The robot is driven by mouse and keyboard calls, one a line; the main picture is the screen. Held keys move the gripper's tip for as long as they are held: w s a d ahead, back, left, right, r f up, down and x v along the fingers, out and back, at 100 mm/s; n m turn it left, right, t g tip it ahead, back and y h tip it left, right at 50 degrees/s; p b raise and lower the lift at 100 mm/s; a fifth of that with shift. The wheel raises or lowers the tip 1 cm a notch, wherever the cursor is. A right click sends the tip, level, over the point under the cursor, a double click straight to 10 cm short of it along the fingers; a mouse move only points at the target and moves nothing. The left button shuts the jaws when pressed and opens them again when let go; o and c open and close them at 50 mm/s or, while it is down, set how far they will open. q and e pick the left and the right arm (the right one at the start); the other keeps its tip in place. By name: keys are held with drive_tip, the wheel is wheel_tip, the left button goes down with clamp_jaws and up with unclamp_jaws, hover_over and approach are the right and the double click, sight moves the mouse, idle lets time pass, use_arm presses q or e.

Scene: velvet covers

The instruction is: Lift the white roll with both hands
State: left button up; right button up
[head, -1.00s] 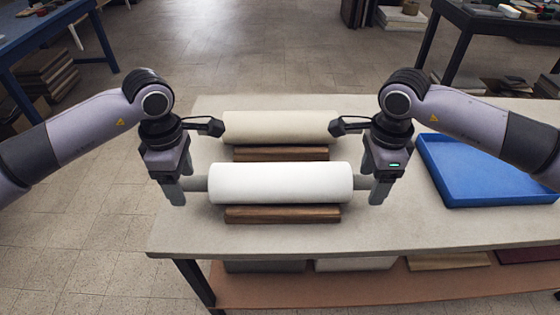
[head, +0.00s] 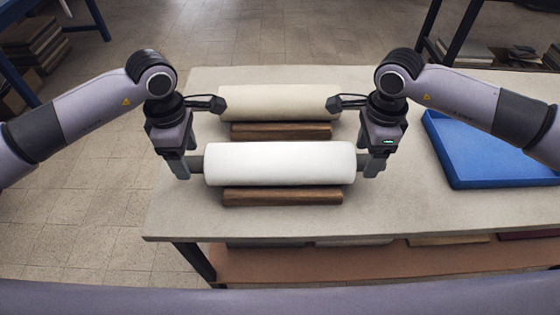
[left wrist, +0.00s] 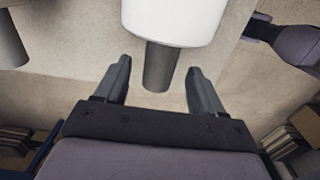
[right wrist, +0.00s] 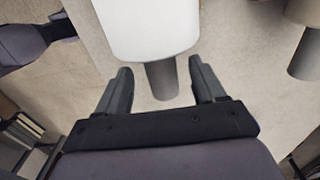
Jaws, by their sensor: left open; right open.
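The white roll (head: 280,163) lies level across the table, above a dark wooden bar (head: 282,196), with a grey stub at each end. My left gripper (head: 180,167) is open at its left end. In the left wrist view the grey stub (left wrist: 160,66) lies between the spread fingers, apart from both. My right gripper (head: 374,165) is open at the right end. In the right wrist view the other stub (right wrist: 161,80) lies between its open fingers. The white roll also shows at the top of both wrist views (left wrist: 175,18) (right wrist: 150,28).
A cream roll (head: 280,103) lies behind the white one, with another wooden bar (head: 281,131) in front of it. A blue tray (head: 490,150) lies on the table at right. The front of the grey tabletop (head: 300,220) is clear.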

use_arm(q)
drive_tip(key=shift+f, duration=1.85)
use_arm(e)
drive_tip(key=shift+f, duration=1.85)
use_arm(q)
clamp_jaws()
use_arm(e)
clamp_jaws()
use_arm(q)
drive_tip(key=shift+r, duration=0.1)
use_arm(e)
drive_tip(key=shift+r, duration=0.1)
